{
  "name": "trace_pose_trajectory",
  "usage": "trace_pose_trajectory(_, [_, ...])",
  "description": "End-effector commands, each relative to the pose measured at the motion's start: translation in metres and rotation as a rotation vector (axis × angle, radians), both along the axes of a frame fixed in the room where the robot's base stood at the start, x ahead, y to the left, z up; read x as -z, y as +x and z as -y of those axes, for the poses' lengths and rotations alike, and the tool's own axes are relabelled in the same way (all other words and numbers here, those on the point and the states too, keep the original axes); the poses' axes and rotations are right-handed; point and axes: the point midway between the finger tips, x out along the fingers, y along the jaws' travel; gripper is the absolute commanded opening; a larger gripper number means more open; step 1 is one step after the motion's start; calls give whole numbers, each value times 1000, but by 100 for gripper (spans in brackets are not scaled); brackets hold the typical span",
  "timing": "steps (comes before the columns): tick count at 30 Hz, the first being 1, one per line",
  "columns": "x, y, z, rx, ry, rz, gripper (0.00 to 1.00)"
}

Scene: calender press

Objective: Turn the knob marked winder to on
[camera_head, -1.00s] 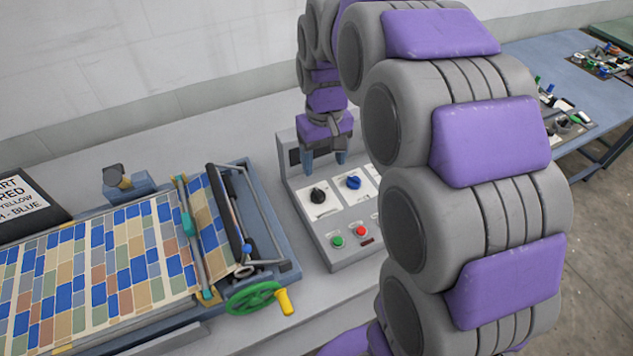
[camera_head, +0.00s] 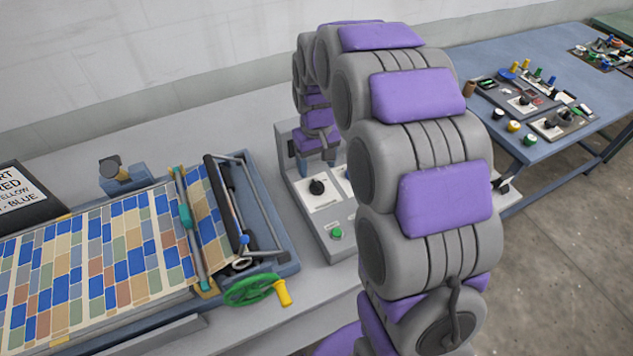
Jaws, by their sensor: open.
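A grey control box (camera_head: 294,187) stands on the grey table. A black knob (camera_head: 317,187) sits on a white plate on its sloped face, and a green button (camera_head: 337,233) is lower down. The knob labels are too small to read, so I cannot tell which one is marked winder. My gripper (camera_head: 318,170) points down over the upper part of the box, just behind the black knob in the picture. It is open and holds nothing; I cannot tell whether it touches the panel. My arm hides the right side of the box.
Left of the box is a press with a colourful tiled sheet (camera_head: 110,250), a black roller (camera_head: 228,205) and a green handwheel (camera_head: 250,289) with a yellow handle. A blue table (camera_head: 470,50) with several small parts is at the back right. A pale wall is behind.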

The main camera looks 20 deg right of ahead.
Motion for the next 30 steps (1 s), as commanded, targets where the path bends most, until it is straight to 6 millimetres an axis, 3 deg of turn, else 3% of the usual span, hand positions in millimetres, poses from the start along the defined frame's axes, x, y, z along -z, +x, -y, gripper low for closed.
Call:
trace_pose_trajectory(6, [42, 0, 0, 0, 0, -1, 68])
trace_pose_trajectory(12, [64, -1, 0, 0, 0, -4, 68])
trace_pose_trajectory(24, [69, 0, 0, 0, 0, 0, 68])
trace_pose_trajectory(30, [69, 0, 0, 0, 0, 0, 49])
